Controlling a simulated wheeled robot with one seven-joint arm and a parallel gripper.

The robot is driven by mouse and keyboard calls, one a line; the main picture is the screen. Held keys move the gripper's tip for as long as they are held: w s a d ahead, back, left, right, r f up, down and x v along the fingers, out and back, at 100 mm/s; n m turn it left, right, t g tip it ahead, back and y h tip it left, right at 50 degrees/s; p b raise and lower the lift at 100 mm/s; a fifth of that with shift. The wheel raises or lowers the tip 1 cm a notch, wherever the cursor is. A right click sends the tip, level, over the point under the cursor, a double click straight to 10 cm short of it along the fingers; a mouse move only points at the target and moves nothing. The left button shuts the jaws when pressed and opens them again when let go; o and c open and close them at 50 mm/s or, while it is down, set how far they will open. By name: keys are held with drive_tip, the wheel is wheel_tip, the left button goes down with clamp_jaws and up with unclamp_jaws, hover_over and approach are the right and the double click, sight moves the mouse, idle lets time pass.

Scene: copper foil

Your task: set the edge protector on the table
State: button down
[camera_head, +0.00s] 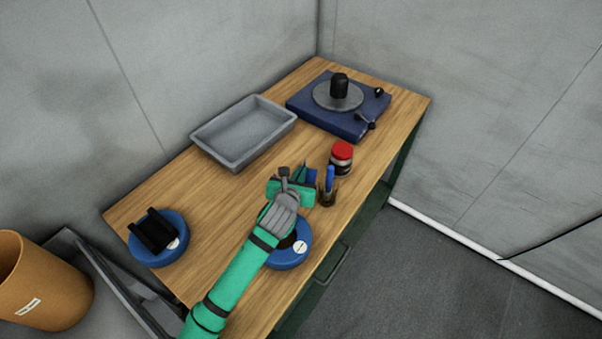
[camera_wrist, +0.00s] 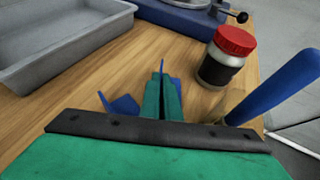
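The edge protector appears to be a thin blue angled piece (camera_head: 311,176) at my gripper (camera_head: 303,177). In the wrist view, a blue flap of the edge protector (camera_wrist: 125,105) shows left of the green fingers of my gripper (camera_wrist: 162,88). A thin blue edge stands up between the fingertips, which are close together on it. My gripper is over the middle of the wooden table (camera_head: 222,196); I cannot tell whether the piece touches the tabletop.
A jar with a red lid (camera_head: 342,157) and a holder with a blue-handled tool (camera_head: 329,182) stand close at the right. A blue roll (camera_head: 290,257) lies under my arm. Another roll (camera_head: 160,255) bears a black piece. A grey tray (camera_head: 230,153) and blue machine (camera_head: 312,104) are farther back.

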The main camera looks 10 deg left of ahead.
drive_tip(key=shift+f, duration=0.1)
drive_tip(key=c, duration=2)
unclamp_jaws()
drive_tip(key=v, duration=1.2)
